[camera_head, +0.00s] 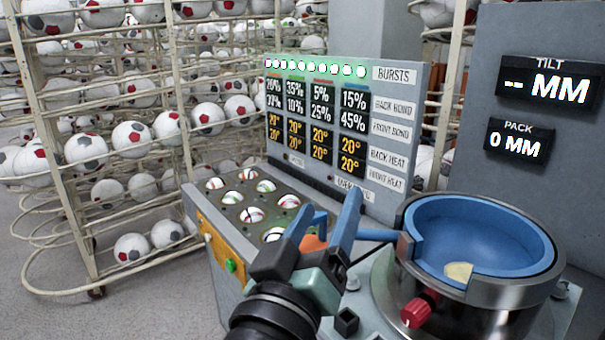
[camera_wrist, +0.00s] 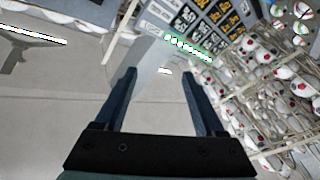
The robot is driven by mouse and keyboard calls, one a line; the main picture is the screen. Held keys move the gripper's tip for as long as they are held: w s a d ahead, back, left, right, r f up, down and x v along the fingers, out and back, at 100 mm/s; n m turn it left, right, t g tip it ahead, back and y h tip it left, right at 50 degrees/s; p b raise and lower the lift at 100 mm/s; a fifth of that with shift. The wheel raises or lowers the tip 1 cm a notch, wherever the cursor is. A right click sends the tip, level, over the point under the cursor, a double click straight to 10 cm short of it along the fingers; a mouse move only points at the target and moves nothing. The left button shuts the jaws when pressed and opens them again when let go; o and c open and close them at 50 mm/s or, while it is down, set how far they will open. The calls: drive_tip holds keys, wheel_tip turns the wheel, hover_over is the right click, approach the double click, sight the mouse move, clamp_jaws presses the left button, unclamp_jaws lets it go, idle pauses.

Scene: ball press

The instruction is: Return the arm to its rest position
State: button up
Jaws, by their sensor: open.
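My gripper (camera_head: 331,212) is in the lower middle of the head view, with its two blue fingers raised and spread apart. Nothing shows between them. It is in front of the display panel (camera_head: 322,130) and left of the blue bowl (camera_head: 437,214). In the wrist view my gripper (camera_wrist: 157,68) is also open and empty, its fingers pointing toward the floor and the tilted display. My arm hides part of the console's front.
A console tray (camera_head: 222,218) holds several small balls. A metal press base (camera_head: 500,305) with a red knob (camera_head: 419,309) stands at the right, below a grey panel reading "-- MM" and "0 MM". Wire racks (camera_head: 75,222) of soccer balls stand at the left. Floor (camera_head: 150,305) is clear at lower left.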

drive_tip(key=s+a+r+m+t+y, duration=0.1)
drive_tip(key=s+r+t+y, duration=0.4)
drive_tip(key=r, duration=0.6)
drive_tip(key=s+a+r+m+t+y, duration=0.15)
drive_tip(key=s+r+t, duration=0.35)
drive_tip(key=r, duration=0.6)
wheel_tip(320, 180, up, 14)
drive_tip(key=s+g+p, duration=0.1)
drive_tip(key=p, duration=1.3)
drive_tip(key=shift+a+f, duration=0.15)
drive_tip(key=shift+f, duration=0.05)
